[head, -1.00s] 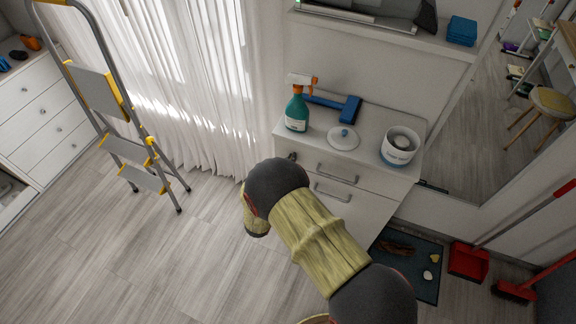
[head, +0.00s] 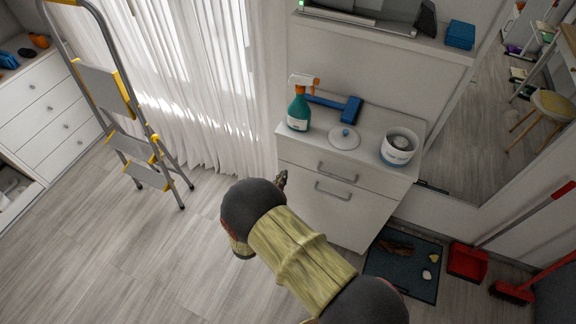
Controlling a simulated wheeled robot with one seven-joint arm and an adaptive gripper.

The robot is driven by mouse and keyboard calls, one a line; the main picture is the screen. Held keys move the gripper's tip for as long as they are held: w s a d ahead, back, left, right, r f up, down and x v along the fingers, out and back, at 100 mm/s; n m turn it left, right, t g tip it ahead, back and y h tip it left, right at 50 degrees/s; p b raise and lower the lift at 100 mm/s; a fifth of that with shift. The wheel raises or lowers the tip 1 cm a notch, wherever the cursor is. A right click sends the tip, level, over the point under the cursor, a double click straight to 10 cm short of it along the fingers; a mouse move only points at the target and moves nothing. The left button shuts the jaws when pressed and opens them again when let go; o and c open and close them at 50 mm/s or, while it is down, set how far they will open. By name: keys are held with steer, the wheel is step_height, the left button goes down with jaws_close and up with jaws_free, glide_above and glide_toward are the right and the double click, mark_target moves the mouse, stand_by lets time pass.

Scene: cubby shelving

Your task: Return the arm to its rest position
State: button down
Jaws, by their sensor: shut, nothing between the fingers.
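My arm (head: 290,249), dark joints and a yellowish wood-grained link, reaches up from the bottom of the head view. Its dark elbow-like joint (head: 252,207) is over the floor, left of the white drawer cabinet (head: 345,205). A small part of my gripper (head: 281,180) shows just beyond that joint, by the cabinet's left front edge in the picture. It is shut and holds nothing. The rest of the gripper is hidden behind my arm.
On the cabinet stand a green spray bottle (head: 298,108), a blue-headed tool (head: 350,109), a white lid (head: 344,137) and a white tub (head: 398,147). A stepladder (head: 128,140) stands left. A dark mat (head: 415,268) and red dustpan (head: 467,262) lie right. Floor left is clear.

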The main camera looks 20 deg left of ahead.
steer(key=s+p, duration=0.1)
steer(key=s, duration=0.4)
steer(key=shift+a, duration=0.1)
steer(key=shift+f, duration=0.1)
steer(key=s+d+f+m+g+h, duration=0.2)
steer(key=d+f+h, duration=0.15)
steer(key=d, duration=0.35)
steer(key=s+d+r+m+g+h, duration=0.2)
steer(key=s+d+r+m+g, duration=0.2)
steer(key=d+m+g, duration=0.3)
steer(key=s+d+r+m+g+h, duration=0.3)
steer(key=s+d+r+m+g, duration=0.15)
steer(key=d, duration=0.45)
steer(key=s+d+r+m+y, duration=0.3)
steer(key=d+r+m, duration=0.3)
steer(key=r, duration=0.4)
steer(key=s+d+r+m+y, duration=0.3)
steer(key=d+r+m, duration=0.2)
steer(key=r+m, duration=0.3)
steer(key=s+d+r+m+t+y, duration=0.1)
steer(key=d+r+m+y, duration=0.3)
steer(key=r, duration=0.9)
steer(key=s+d+m, duration=0.1)
steer(key=d+m, duration=0.1)
steer(key=m, duration=0.1)
steer(key=shift+s+d, duration=0.3)
steer(key=shift+s, duration=0.1)
